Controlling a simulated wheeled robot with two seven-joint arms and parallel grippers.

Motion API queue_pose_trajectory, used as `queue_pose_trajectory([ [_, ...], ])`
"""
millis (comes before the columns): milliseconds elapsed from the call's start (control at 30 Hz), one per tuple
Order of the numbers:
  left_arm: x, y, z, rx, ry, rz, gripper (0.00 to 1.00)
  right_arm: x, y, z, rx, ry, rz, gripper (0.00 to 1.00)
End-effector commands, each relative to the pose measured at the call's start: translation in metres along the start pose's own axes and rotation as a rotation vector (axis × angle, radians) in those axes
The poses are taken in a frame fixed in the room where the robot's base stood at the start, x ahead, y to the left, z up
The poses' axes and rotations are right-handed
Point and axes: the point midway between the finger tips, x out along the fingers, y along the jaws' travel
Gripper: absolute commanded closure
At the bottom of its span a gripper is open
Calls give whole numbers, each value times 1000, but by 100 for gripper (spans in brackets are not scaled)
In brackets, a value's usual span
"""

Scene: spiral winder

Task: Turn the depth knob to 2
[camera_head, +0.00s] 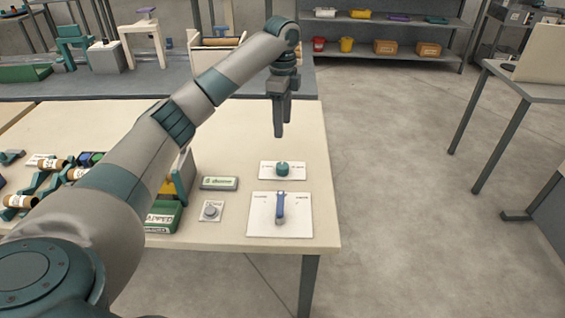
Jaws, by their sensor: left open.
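A teal round knob (283,169) sits on a small white plate (299,176) near the right edge of the table. Small marks flank the knob, too small to read, so I cannot tell its setting. My left arm reaches in from the left across the table. My left gripper (281,122) is open and empty, pointing down, and shows above the knob in the picture, apart from it. My right gripper is out of view.
A blue lever (280,204) stands on a larger white plate (300,222) in front of the knob. A grey button (210,211) and a green display (219,183) lie to the left. Several cardboard tubes and green parts are at the table's left. Open floor lies right of the table.

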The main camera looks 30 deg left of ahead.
Motion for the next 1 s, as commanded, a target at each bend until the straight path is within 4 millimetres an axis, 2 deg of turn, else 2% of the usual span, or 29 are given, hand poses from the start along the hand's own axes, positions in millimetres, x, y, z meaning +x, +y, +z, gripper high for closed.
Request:
queue_pose_trajectory([
  [233, 39, 1, 0, -1, -2, 3, 50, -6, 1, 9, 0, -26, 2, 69],
  [433, 75, 1, 1, -2, -3, 4, 50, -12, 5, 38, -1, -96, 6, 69],
  [700, 122, 1, 0, -1, -2, 4, 50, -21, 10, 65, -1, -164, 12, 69],
  [1000, 152, 0, 0, 0, -1, 0, 50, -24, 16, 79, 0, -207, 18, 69],
])
